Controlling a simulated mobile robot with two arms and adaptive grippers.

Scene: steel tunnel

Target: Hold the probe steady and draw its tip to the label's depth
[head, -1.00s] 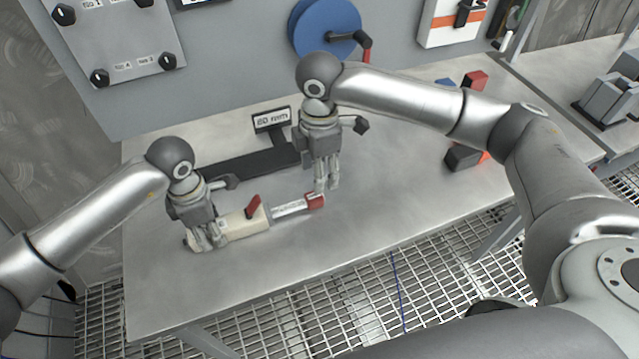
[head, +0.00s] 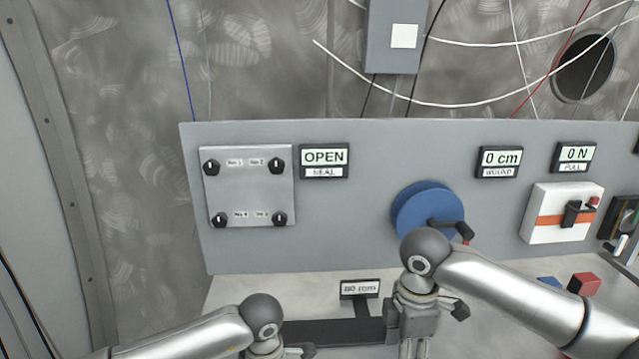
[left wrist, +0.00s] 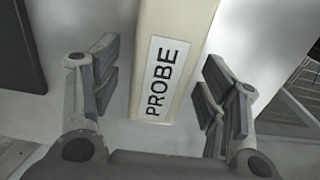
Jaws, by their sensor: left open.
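The probe (left wrist: 175,40) shows in the left wrist view as a cream bar with a white PROBE label. My left gripper (left wrist: 160,62) is open, its fingers apart on either side of the probe with gaps. In the head view only the top of my left wrist shows at the bottom edge. My right gripper (head: 415,347) hangs beside the dark stand bar, its fingertips cut off by the frame edge. A small label sign (head: 360,288) with a blurred mm figure stands behind the bar. The probe's red tip is out of view.
The grey panel (head: 350,215) carries a knob plate (head: 248,187), an OPEN seal display (head: 324,160), a blue reel (head: 425,207), a 0 cm wound display (head: 499,161) and a 0 N pull display (head: 574,157). Red (head: 583,284) and blue blocks lie at right.

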